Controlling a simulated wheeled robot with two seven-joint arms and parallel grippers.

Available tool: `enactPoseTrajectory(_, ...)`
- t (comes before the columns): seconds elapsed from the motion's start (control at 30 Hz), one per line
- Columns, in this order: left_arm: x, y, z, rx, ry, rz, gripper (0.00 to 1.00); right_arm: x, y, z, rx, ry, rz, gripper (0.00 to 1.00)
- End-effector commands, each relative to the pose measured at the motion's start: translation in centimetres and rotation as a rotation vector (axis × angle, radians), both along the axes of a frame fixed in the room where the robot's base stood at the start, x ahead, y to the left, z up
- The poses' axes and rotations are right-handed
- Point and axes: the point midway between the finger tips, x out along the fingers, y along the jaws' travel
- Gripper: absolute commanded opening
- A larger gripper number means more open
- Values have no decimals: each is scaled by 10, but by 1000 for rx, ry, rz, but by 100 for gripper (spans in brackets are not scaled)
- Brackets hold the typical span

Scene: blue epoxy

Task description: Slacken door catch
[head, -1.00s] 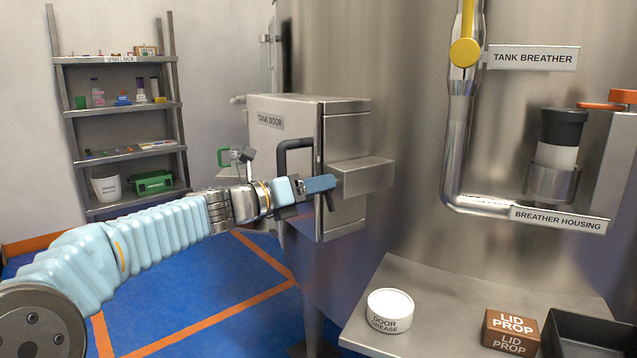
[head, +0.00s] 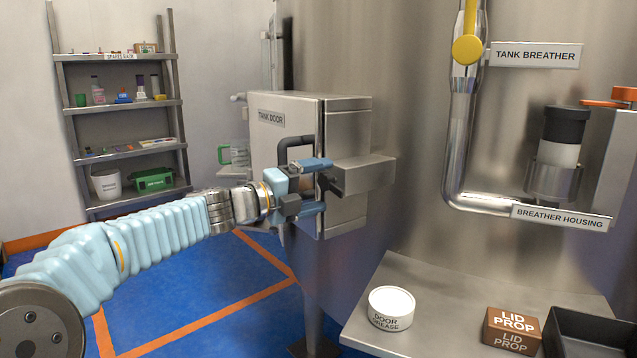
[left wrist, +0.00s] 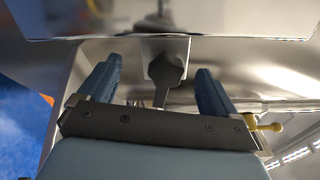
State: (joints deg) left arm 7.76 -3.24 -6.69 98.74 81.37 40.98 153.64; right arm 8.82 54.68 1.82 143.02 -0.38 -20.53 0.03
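The tank door (head: 271,150) is a steel box-like front on the big tank, with a dark bent handle (head: 292,143). The door catch shows in the left wrist view as a dark lobed knob (left wrist: 167,69) on a short stem, before a pale plate. In the head view, a dark part of it (head: 327,182) shows at the door's edge, mostly hidden by my gripper. My left gripper (head: 318,187) is open at the door edge, its blue fingers one above the other. In the left wrist view the fingers (left wrist: 157,85) stand either side of the knob, with gaps. My right gripper is out of view.
A steel block (head: 365,174) juts out just right of the fingers. Below right, a ledge (head: 425,300) carries a door grease tin (head: 391,308), a lid prop block (head: 511,331) and a dark tray (head: 590,340). A spares rack (head: 120,105) stands at the back left.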

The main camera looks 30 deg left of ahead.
Motion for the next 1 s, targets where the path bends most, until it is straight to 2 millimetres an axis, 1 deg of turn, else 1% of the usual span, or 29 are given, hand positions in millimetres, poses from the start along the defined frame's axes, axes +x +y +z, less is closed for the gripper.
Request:
enactPoseTrajectory(0.27,-1,-1,2,0,-3,-2,100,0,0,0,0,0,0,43)
enactPoseTrajectory(0.57,-18,8,2,0,-5,-3,100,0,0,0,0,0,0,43)
enactPoseTrajectory(0.77,-18,8,2,0,-4,-3,100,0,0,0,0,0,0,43)
enactPoseTrajectory(0.87,-18,9,-1,74,-45,-3,100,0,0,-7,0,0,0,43)
enactPoseTrajectory(1.0,-18,9,3,90,-54,-3,100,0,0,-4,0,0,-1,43)
